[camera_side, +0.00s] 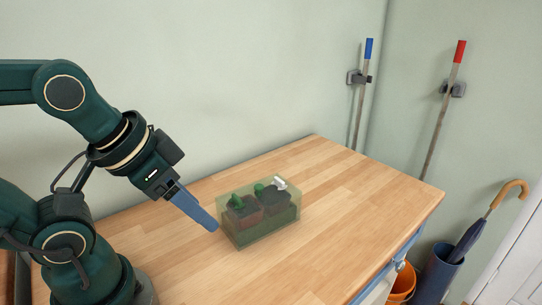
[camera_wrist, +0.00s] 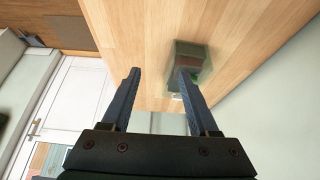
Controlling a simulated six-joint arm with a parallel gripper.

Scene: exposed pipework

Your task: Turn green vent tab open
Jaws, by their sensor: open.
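A translucent yellow-green box (camera_side: 262,233) stands on the wooden table, with dark bodies inside it. Two green tabs show at its top, a left one (camera_side: 236,201) and a right one (camera_side: 259,189); I cannot tell which is the vent tab or how either is turned. A small white part (camera_side: 280,183) sits beside the right tab. My gripper (camera_side: 215,228) points down at the box's left side, apparently just short of it. In the wrist view my gripper (camera_wrist: 159,72) is open and empty, and the box (camera_wrist: 190,48) is partly hidden behind the right finger.
The wooden table (camera_side: 345,215) is clear to the right of the box. A pale wall (camera_side: 250,80) rises behind it. Two poles, an orange bucket (camera_side: 402,283) and an umbrella in a blue bin (camera_side: 437,277) stand beyond the table's right side.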

